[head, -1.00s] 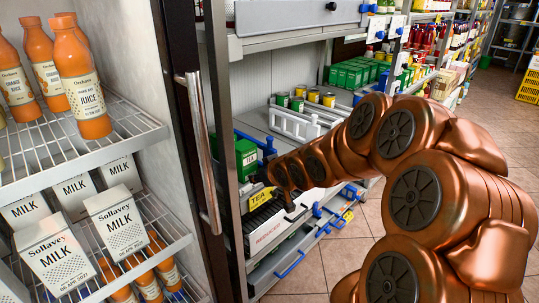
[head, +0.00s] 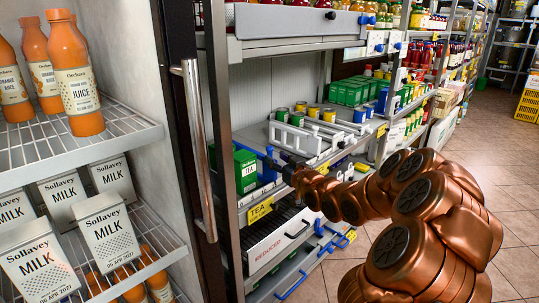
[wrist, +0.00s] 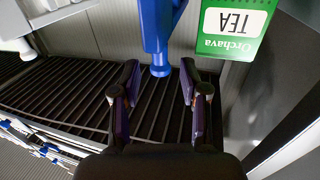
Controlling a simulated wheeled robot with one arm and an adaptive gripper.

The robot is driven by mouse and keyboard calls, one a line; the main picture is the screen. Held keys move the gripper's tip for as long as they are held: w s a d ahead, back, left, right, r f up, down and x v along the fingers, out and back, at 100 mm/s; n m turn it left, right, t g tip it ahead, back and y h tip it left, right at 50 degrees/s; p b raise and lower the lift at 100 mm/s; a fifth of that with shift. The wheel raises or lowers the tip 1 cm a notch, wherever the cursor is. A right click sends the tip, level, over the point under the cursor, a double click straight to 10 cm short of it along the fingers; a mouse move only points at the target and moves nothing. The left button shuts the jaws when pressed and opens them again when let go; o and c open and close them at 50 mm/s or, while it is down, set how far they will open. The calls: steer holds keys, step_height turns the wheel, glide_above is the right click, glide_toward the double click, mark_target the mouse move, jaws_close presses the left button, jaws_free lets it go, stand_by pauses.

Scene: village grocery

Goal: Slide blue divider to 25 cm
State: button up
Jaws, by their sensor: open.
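The blue divider (head: 268,160) stands on the middle shelf, right of the green tea boxes (head: 245,168). In the head view my gripper (head: 284,168) is small and dark at the shelf front, near the divider. A tea box (wrist: 233,28) shows upside down at the upper right.
White dividers (head: 295,138) stand right of the blue one, with green and yellow cans behind. A yellow TEA label (head: 260,210) is on the shelf edge. A REDUCED drawer (head: 280,243) lies below. The open fridge's metal handle (head: 200,145) is at left.

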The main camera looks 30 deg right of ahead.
mark_target(271, 154)
steer(key=shift+w+d, duration=0.1)
steer(key=shift+w, duration=2.35)
jaws_close()
